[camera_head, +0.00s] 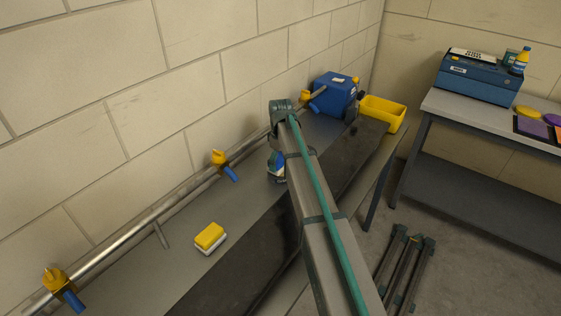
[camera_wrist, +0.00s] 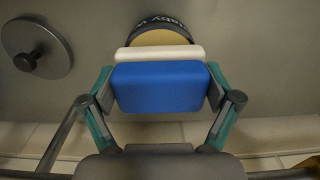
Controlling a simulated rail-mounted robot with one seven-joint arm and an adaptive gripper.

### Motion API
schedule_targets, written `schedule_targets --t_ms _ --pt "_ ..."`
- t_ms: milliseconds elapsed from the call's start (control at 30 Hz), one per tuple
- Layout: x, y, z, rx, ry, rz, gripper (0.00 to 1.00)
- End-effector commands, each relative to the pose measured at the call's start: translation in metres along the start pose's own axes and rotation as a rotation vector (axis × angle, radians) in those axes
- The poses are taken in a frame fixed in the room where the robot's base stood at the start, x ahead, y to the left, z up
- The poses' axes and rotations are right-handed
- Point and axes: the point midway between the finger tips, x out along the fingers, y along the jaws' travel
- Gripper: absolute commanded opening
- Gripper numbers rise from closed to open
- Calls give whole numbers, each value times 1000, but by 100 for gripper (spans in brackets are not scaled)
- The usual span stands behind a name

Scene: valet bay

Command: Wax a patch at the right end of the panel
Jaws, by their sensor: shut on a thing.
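In the wrist view my gripper (camera_wrist: 160,100) is shut on a blue applicator block (camera_wrist: 160,88) with a white pad (camera_wrist: 160,53) on its far side. Just beyond the pad is a round tin (camera_wrist: 157,21) with a dark lettered rim and a tan inside, partly hidden by the pad. I cannot tell whether pad and tin touch. In the head view a long dark panel (camera_head: 228,278) lies along the bench; my arm crosses its middle. Its right end (camera_head: 368,134) shows near a yellow bin. My gripper is hidden behind my arm there.
A grey disc with a black knob (camera_wrist: 38,52) lies left of the tin. On the bench are a yellow-and-white sponge (camera_head: 209,237), a spray bottle (camera_head: 277,167), a blue box (camera_head: 333,94) and the yellow bin (camera_head: 383,112). A rail (camera_head: 140,228) with yellow-and-blue fittings runs along the wall.

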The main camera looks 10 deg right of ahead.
Motion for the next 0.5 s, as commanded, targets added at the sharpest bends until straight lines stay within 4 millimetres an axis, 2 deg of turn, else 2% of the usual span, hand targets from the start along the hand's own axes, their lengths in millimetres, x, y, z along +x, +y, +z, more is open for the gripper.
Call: schedule_targets --t_ms 500 --pt "6 0 0 0 0 0 61"
